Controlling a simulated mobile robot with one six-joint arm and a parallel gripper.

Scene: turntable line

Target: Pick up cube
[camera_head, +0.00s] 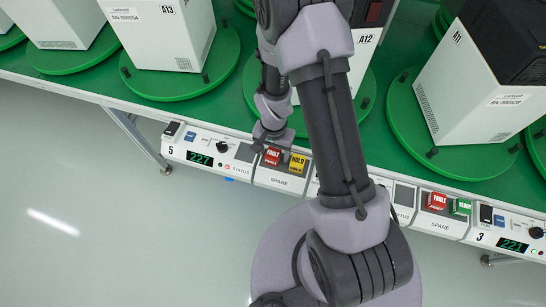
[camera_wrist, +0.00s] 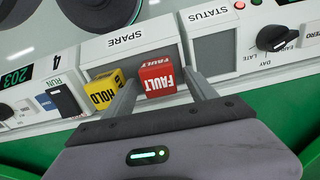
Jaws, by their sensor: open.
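A red cube marked FAULT (camera_wrist: 157,79) sits in the SPARE tray (camera_wrist: 127,42) of the panel along the table's front edge. A yellow cube marked HOLD (camera_wrist: 103,92) sits beside it, to its left in the wrist view. In the head view the red cube (camera_head: 272,156) and the yellow cube (camera_head: 298,163) show just below my gripper (camera_head: 270,138). In the wrist view my gripper (camera_wrist: 160,66) is open, with one finger on each side of the red cube. The left finger passes between the red and yellow cubes. I cannot tell whether the fingers touch the red cube.
Another red FAULT cube (camera_head: 437,201) and a green READY cube (camera_head: 460,207) sit in a SPARE tray further right. An empty STATUS tray (camera_wrist: 212,50) adjoins the red cube's tray. White machines (camera_head: 166,40) stand on green turntables (camera_head: 145,88) behind the panel. The floor in front is clear.

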